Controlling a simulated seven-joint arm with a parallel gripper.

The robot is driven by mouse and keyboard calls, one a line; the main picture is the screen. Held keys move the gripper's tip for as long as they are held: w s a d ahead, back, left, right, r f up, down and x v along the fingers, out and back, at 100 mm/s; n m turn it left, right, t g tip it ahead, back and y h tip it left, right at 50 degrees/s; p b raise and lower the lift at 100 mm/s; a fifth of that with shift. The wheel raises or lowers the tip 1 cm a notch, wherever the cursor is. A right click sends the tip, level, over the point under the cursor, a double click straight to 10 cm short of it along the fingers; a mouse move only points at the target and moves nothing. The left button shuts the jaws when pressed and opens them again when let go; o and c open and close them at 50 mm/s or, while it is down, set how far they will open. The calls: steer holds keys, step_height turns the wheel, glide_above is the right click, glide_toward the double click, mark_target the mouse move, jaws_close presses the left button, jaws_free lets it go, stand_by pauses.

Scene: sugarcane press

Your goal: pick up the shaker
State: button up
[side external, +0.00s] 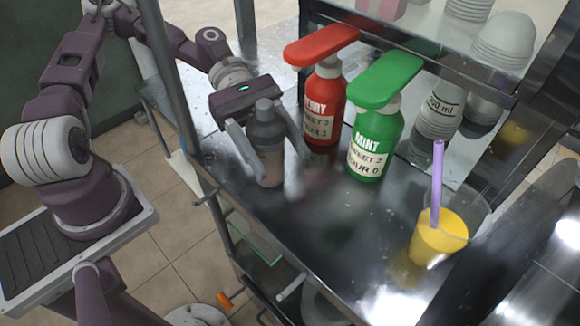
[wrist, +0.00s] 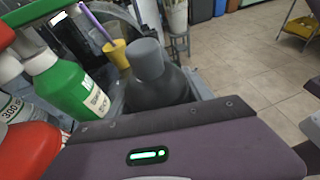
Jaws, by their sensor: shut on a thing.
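The shaker (side external: 267,138) is a grey bottle with a rounded grey cap and a paler lower part, upright near the counter's left edge. My gripper (side external: 279,162) is around it, one finger on each side, shut on its body. In the wrist view the shaker's dark body and grey cap (wrist: 152,72) rise just beyond the gripper housing, which hides its lower part. I cannot tell whether its base touches the counter.
A red pump bottle (side external: 325,108) and a green pump bottle (side external: 375,140) stand close on the right. A clear cup of yellow juice (side external: 438,238) with a purple straw is at the front right. Stacked cups (side external: 440,110) stand behind. A metal post (side external: 172,80) rises at left.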

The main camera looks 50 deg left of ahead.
mark_target(262, 101)
steer(key=a, duration=0.3)
steer(key=shift+w+a+r, duration=0.15)
steer(key=shift+w+a, duration=0.25)
step_height(262, 101, up, 14)
steer(key=shift+d+f, duration=0.15)
steer(key=shift+f, duration=0.05)
step_height(262, 101, down, 4)
steer(key=shift+r, duration=2)
stand_by(0.8)
stand_by(0.3)
